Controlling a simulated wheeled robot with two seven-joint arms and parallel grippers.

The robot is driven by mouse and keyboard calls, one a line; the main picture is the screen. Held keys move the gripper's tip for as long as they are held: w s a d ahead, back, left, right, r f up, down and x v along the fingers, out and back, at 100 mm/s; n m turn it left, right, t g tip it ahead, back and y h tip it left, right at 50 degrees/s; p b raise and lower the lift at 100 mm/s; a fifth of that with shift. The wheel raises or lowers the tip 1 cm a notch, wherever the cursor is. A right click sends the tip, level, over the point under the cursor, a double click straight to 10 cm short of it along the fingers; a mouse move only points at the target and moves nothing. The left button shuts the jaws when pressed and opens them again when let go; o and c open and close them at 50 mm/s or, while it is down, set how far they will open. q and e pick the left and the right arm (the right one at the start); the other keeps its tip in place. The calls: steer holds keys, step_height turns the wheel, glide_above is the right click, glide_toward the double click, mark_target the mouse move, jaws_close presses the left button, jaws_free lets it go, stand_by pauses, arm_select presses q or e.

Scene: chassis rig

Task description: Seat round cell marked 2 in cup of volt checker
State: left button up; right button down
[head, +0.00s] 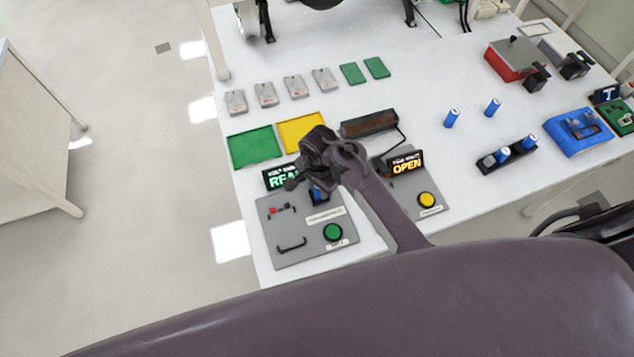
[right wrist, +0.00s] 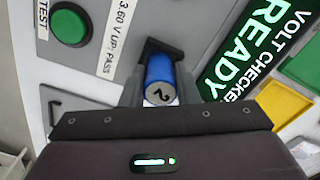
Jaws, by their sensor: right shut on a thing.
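The round cell marked 2 (right wrist: 160,82) is blue, and its numbered end faces my right wrist camera. My right gripper (right wrist: 160,92) is shut on it, one finger on each side. In the head view the blue cell (head: 318,195) shows just below my right gripper (head: 317,186), over the volt checker (head: 275,245). A dark cup (right wrist: 161,46) shows right behind the cell in the right wrist view. I cannot tell whether the cell's far end is inside it. The checker's display (right wrist: 255,50) reads READY, and its green TEST button (right wrist: 70,25) is clear. My left gripper is not in view.
A second panel with an OPEN display (head: 405,164) and yellow button (head: 426,200) stands to the right. Two blue cells (head: 452,117) stand upright beyond it, near a black holder (head: 490,167) with more cells. Green (head: 253,147) and yellow trays (head: 300,120) lie behind the checker.

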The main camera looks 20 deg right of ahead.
steer(key=shift+s, duration=0.25)
steer(key=c, duration=1.1)
jaws_free()
steer(key=shift+f, duration=0.1)
steer(key=shift+r, duration=0.7)
step_height(320, 180, up, 11)
steer(key=b, duration=0.3)
